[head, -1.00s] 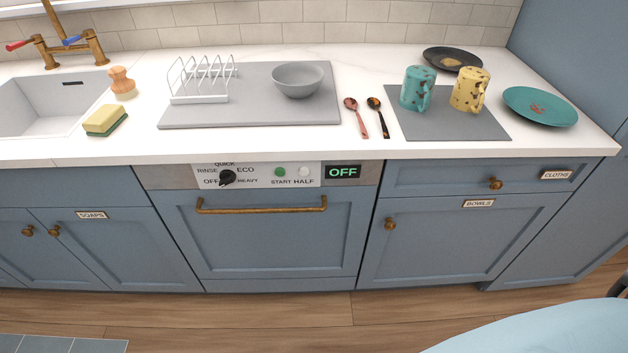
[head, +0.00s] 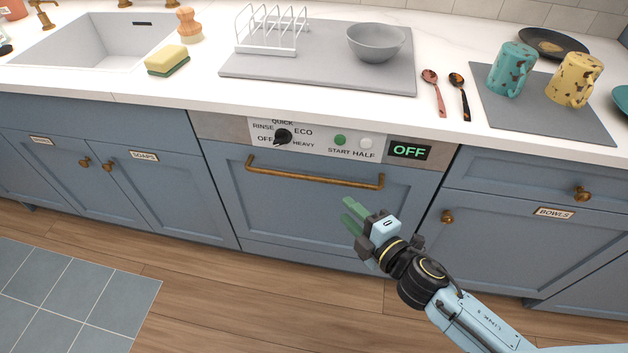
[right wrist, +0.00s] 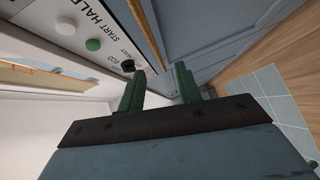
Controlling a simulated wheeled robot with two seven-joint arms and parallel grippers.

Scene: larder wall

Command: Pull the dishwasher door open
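The blue dishwasher door (head: 285,212) is shut, flush with the cabinet fronts. Its brass bar handle (head: 315,177) runs across the top of the door. The control panel (head: 318,140) above has a black dial, a green and a white button, and a display reading OFF. My right gripper (head: 352,212) is in front of the door's right part, below the handle's right end and apart from it. In the right wrist view its green fingers (right wrist: 160,72) are spread with nothing between them. My left gripper is not in view.
The white counter above holds a grey mat (head: 320,80) with a rack and bowl, two spoons, mugs and a sponge (head: 167,61). Cabinets with brass knobs flank the dishwasher. The wooden floor (head: 220,290) before it is clear; a blue tiled mat (head: 70,300) lies at left.

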